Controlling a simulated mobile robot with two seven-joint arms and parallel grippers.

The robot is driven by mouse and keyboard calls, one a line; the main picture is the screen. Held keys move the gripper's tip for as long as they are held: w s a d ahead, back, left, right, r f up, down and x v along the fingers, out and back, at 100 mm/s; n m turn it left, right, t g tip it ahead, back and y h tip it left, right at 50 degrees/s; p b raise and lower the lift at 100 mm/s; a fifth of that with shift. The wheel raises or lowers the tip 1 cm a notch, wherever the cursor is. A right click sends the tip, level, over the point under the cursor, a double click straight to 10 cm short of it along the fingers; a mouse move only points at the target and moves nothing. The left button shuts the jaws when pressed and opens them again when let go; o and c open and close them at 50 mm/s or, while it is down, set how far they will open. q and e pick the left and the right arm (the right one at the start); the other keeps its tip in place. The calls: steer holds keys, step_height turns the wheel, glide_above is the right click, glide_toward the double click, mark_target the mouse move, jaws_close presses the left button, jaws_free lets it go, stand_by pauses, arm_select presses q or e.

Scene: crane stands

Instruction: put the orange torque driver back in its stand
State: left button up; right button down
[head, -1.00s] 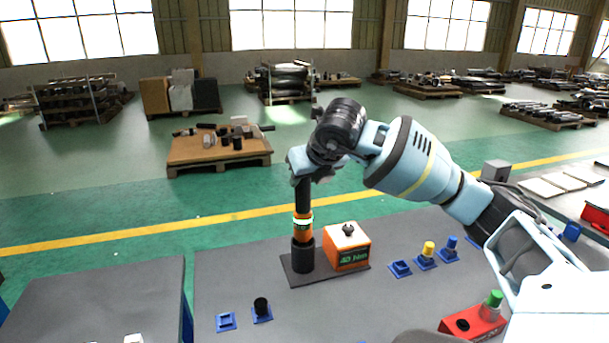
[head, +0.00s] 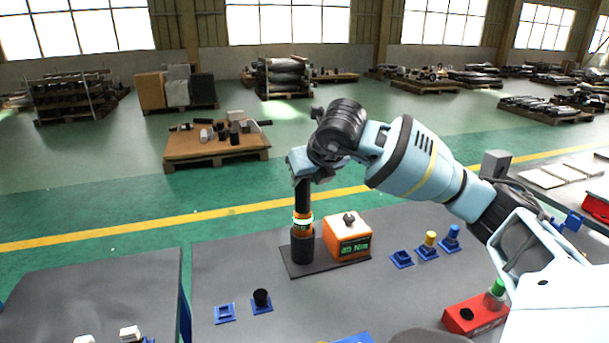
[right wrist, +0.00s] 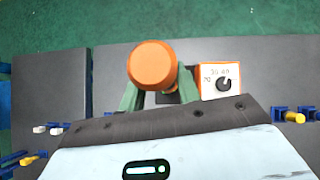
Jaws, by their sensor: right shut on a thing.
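The torque driver (head: 303,197) stands upright, with a dark upper shaft and an orange lower part with a pale ring. Its lower end meets the black cup of the stand (head: 302,248) and appears to be inside it; the tip is hidden. My right gripper (head: 304,170) is shut on the driver's upper end, above the stand. In the right wrist view the driver's round orange top (right wrist: 152,64) shows between the fingers. My left gripper is not in view.
An orange and white box (head: 347,237) with a dial and a green display stands right beside the stand. Blue holders (head: 401,259) are on the grey table to the right, two more at front left. A red block (head: 470,316) is at front right.

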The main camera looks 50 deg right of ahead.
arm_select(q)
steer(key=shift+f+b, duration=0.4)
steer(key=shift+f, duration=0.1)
arm_select(e)
steer(key=shift+f, duration=0.55)
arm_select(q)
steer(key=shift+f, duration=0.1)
arm_select(e)
steer(key=shift+f, duration=0.15)
steer(key=c, duration=1)
jaws_free()
steer(key=shift+o, duration=0.4)
steer(key=shift+f, duration=0.1)
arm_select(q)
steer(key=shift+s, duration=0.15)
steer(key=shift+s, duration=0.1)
arm_select(e)
steer(key=shift+s, duration=0.1)
steer(key=shift+p+v, duration=0.3)
steer(key=shift+v, duration=0.5)
steer(key=shift+p+v, duration=0.3)
steer(key=shift+v, duration=0.55)
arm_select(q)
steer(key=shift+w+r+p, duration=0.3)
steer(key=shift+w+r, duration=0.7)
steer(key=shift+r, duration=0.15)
arm_select(e)
steer(key=shift+v, duration=0.9)
